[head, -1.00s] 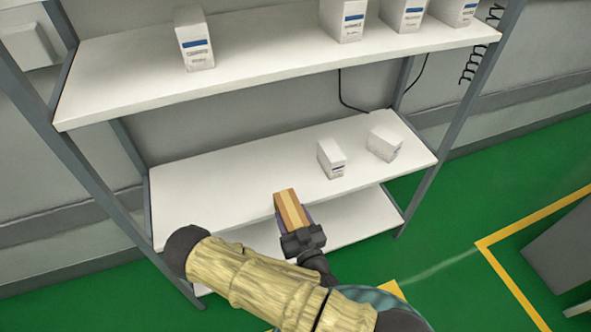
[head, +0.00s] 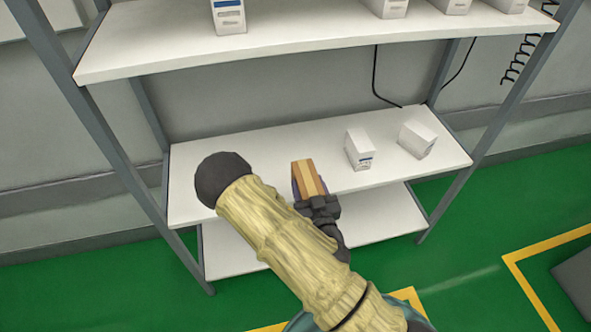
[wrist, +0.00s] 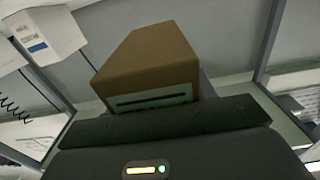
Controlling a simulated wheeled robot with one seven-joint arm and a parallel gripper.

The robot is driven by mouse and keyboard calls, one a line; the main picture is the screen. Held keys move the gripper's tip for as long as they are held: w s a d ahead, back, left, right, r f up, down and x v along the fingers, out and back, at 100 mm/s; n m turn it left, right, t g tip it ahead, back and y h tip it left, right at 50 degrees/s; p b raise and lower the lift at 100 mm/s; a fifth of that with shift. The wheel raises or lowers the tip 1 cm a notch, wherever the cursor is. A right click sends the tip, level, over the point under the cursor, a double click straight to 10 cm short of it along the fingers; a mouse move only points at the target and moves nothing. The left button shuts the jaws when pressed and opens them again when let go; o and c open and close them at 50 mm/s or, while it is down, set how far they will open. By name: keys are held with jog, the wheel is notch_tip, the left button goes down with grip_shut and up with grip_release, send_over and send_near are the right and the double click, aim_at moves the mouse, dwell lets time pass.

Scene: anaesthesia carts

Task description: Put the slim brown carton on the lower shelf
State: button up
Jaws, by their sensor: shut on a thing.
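The slim brown carton (head: 309,178) has a paler stripe along it in the head view. My gripper (head: 316,200) is shut on it. The carton also shows in the wrist view (wrist: 147,67), brown with a pale label and a dark line, sticking out beyond the dark gripper body (wrist: 165,130). In the head view the carton appears over the front part of the middle shelf board (head: 250,150); whether it touches the board I cannot tell. A further board (head: 375,220) lies below that one. My arm hides the left front of both boards.
Two white boxes stand on the middle board right of the carton: one upright (head: 360,150), one turned (head: 417,139). The upper board (head: 180,50) carries several white boxes. Grey posts (head: 150,180) frame the rack. The middle board's left back is bare.

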jog(key=x, duration=0.4)
jog(key=f+x, duration=0.1)
jog(key=x, duration=0.4)
jog(key=f+x, duration=0.1)
jog(key=x, duration=0.3)
jog(key=shift+w+a+f, duration=0.1)
jog(key=shift+w+f, duration=0.15)
jog(key=shift+w, duration=0.1)
jog(key=shift+f, duration=0.3)
jog(key=shift+f, duration=0.4)
jog(key=shift+w+a+f+b, duration=0.1)
jog(key=shift+w+f+b, duration=0.1)
jog(key=shift+f, duration=0.6)
jog(key=shift+w+f+b, duration=0.15)
jog(key=shift+f, duration=0.65)
